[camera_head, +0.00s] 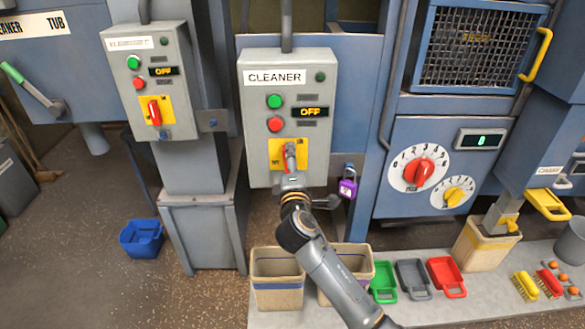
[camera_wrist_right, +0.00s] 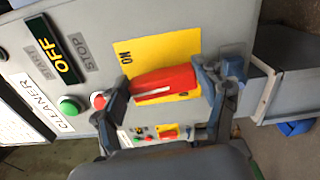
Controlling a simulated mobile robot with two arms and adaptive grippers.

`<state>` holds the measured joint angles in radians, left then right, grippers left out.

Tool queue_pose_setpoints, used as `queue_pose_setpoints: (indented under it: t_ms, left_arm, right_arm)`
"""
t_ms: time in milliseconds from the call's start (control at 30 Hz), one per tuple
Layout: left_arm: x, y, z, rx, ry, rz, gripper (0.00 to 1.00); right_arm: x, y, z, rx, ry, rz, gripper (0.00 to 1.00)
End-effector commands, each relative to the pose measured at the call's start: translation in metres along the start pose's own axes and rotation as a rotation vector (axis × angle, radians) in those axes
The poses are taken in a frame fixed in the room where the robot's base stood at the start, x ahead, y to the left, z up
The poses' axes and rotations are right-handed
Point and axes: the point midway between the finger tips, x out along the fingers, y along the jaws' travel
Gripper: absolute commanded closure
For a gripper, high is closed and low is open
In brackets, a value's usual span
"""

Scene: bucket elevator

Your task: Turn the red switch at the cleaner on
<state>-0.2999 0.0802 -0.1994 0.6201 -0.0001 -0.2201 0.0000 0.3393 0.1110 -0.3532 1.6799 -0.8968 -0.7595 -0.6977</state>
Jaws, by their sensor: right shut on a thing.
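The grey cleaner box (camera_head: 258,100) carries a "CLEANER" label, and its display (camera_head: 310,112) reads OFF. Below that is a yellow plate (camera_head: 275,150) with the red switch, mostly hidden behind my right gripper (camera_head: 291,165) in the head view. In the right wrist view the red switch handle (camera_wrist_right: 164,85) shows clearly on the yellow plate (camera_wrist_right: 172,46), roughly upright relative to the box. My right gripper (camera_wrist_right: 166,92) is shut on the handle, one finger at each end. My left gripper is not in view.
A green button (camera_head: 274,101) and a red button (camera_head: 275,124) sit above the switch. A purple padlock (camera_head: 348,188) hangs right of the box. Another box with its own red switch (camera_head: 155,112) stands left. Bins (camera_head: 277,280) stand below my arm.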

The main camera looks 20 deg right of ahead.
Motion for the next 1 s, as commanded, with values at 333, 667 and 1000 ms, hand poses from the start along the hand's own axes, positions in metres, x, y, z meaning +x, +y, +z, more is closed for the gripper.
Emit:
queue_pose_setpoints:
  t_ms: [333,667,1000]
  left_arm:
    - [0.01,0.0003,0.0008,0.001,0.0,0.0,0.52]
    - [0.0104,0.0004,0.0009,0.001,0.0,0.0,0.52]
    - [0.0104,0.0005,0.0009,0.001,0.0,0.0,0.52]
  right_arm:
    - [0.0001,-0.002,0.0001,0.12,-0.001,0.0,0.6]
    - [0.0001,-0.0016,0.0001,0.138,0.0,-0.001,0.6]
    - [0.0,-0.0016,-0.0001,0.137,0.0,-0.001,0.06]
